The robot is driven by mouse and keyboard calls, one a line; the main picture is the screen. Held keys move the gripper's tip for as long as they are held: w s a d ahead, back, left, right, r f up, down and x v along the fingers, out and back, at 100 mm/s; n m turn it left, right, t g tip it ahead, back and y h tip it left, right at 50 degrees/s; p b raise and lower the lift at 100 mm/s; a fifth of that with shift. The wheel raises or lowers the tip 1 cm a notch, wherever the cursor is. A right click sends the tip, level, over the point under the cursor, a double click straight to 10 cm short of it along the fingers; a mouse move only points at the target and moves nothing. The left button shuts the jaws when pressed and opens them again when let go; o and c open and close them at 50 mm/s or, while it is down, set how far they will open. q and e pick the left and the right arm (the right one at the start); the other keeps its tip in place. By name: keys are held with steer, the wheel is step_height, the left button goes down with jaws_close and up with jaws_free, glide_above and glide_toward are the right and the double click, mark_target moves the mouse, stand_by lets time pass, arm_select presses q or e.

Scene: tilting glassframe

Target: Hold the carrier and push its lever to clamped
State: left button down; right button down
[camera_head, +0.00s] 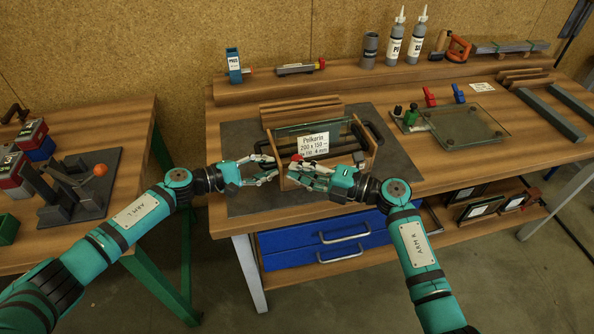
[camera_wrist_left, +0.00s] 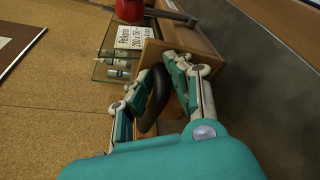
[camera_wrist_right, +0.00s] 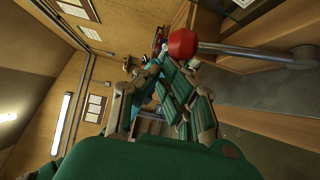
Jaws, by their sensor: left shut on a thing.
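The carrier is a wooden frame (camera_head: 361,138) holding an upright glass pane (camera_wrist_left: 112,70) with a white "Pelkarin" label (camera_head: 300,142). My left gripper (camera_head: 272,170) is shut on the black handle (camera_wrist_left: 154,100) at the carrier's left end. The lever, a grey rod (camera_wrist_right: 265,54) with a red ball knob (camera_wrist_right: 182,43), is at the carrier's front; the knob also shows in the left wrist view (camera_wrist_left: 129,9). My right gripper (camera_head: 294,172) is shut with nothing visible between its fingers. Its fingertips are close to the knob; contact cannot be told.
The carrier stands on a dark mat (camera_head: 240,202) on the wooden bench. A slatted wooden rack (camera_head: 300,108) is behind it. A glass plate (camera_head: 470,128) with small clamps lies to the right. Bottles (camera_head: 396,45) stand on the back shelf. A second bench (camera_head: 125,135) is at left.

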steer(key=w+d+m+t+y, duration=0.3)
steer(key=d+m, duration=0.3)
steer(key=d, duration=0.2)
steer(key=shift+d+m+t+y, duration=0.2)
steer(key=shift+m+t+y, duration=0.1)
steer(key=shift+t+y, duration=0.5)
steer(key=s+d+f, duration=0.2)
steer(key=s+d, duration=0.4)
steer(key=s, duration=0.1)
steer(key=shift+d, duration=0.2)
stand_by(0.4)
